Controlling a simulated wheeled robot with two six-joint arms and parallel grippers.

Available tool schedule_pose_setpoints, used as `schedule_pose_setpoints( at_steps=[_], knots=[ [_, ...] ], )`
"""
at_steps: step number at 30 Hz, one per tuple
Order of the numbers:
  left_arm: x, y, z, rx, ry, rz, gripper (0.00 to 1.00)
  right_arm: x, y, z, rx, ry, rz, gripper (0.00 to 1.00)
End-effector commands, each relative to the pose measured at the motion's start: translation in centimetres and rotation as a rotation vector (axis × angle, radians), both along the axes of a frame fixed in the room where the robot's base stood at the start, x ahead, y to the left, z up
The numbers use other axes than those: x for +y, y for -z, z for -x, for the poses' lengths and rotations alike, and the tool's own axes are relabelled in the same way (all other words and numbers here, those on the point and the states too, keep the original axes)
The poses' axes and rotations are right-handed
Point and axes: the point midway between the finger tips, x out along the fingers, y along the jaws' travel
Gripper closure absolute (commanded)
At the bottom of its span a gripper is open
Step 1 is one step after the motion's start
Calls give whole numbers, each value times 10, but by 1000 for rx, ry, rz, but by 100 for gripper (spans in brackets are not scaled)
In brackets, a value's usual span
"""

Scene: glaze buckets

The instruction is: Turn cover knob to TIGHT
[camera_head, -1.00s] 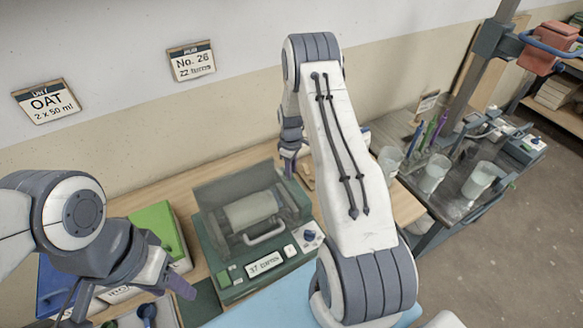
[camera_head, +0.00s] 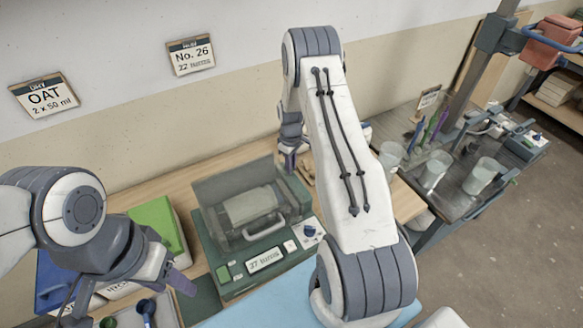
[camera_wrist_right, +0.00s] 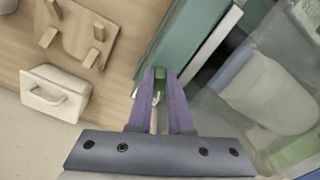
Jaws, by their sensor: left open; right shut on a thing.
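The green machine (camera_head: 215,262) stands on the bench with a clear cover (camera_head: 225,190) over a pale drum. My right gripper (camera_head: 290,160) is at the machine's far right corner, partly behind my arm. In the right wrist view its purple fingers (camera_wrist_right: 160,82) are shut on a small green part (camera_wrist_right: 160,78) at the machine's edge, which looks like the cover knob. Its markings and turned position cannot be read. A blue knob (camera_head: 310,230) is on the front panel. My left gripper (camera_head: 180,282) is open and empty, left of the machine.
A green-topped box (camera_head: 155,222) stands left of the machine. A wooden rack (camera_wrist_right: 75,35) and a white block with a handle (camera_wrist_right: 55,95) lie beside the right gripper. Several cups (camera_head: 437,170) stand on the right-hand table. Wall signs (camera_head: 190,55) hang behind.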

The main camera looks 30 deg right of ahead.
Motion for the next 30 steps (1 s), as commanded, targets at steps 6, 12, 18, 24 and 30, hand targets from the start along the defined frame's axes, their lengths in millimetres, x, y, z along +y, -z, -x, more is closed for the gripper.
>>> schedule_pose_setpoints(
  at_steps=[6, 12, 18, 24, 30],
  knots=[
    [0, 16, 0, 0, -2, 0, 50, 1, 2, 0, 0, 154, 1, 100],
    [0, 24, 0, 0, -4, 0, 50, 3, 1, 1, -1, 284, 1, 100],
    [0, 29, 0, 0, -5, 0, 50, 4, 0, 1, 0, 372, 0, 100],
    [0, 31, 0, 1, -6, 0, 50, 4, -1, 1, 0, 412, 0, 100],
    [0, 31, 0, 1, -6, 0, 50, 5, -1, 1, 0, 420, 0, 100]
  ],
)
